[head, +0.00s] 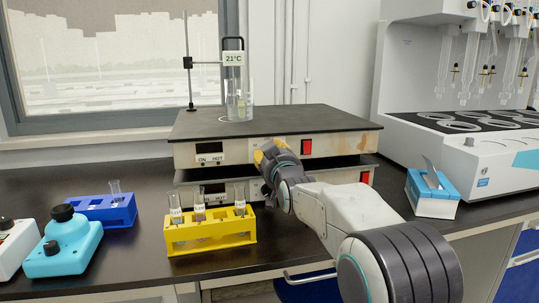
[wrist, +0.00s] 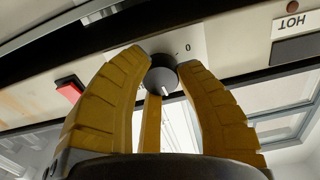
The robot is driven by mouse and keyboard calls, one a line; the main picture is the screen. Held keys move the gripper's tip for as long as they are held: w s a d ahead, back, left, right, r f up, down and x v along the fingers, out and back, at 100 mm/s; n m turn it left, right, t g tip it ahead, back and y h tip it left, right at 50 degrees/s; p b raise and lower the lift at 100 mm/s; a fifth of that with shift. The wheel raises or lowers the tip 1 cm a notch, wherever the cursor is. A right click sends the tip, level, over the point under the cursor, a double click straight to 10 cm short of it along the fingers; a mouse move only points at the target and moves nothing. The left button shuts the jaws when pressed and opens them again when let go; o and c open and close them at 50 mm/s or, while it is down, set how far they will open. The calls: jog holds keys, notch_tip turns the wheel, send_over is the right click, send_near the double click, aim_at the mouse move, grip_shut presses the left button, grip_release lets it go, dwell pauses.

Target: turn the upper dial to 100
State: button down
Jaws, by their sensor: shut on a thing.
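The upper hot plate (head: 230,153) has a white front with a display, a red switch (head: 307,147) and a dial. My gripper (head: 266,152) is at its front, and hides the dial in the head view. In the wrist view, the dark round dial (wrist: 161,77) sits between the yellow fingertips of my gripper (wrist: 163,72), which are shut on its sides. A white mark on the dial's rim points toward the bottom of the wrist picture. A printed 0 (wrist: 187,47) is beside the dial; no 100 is readable.
A lower hot plate (head: 230,187) sits directly beneath. A yellow tube rack (head: 212,232) is in front, with a blue rack (head: 103,210) to the left. A blue-white box (head: 432,194) stands to the right.

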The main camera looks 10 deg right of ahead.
jog(key=shift+f+m, duration=0.1)
jog(key=shift+m, duration=0.5)
jog(key=c, duration=0.8)
grip_release()
jog(key=s, duration=1.2)
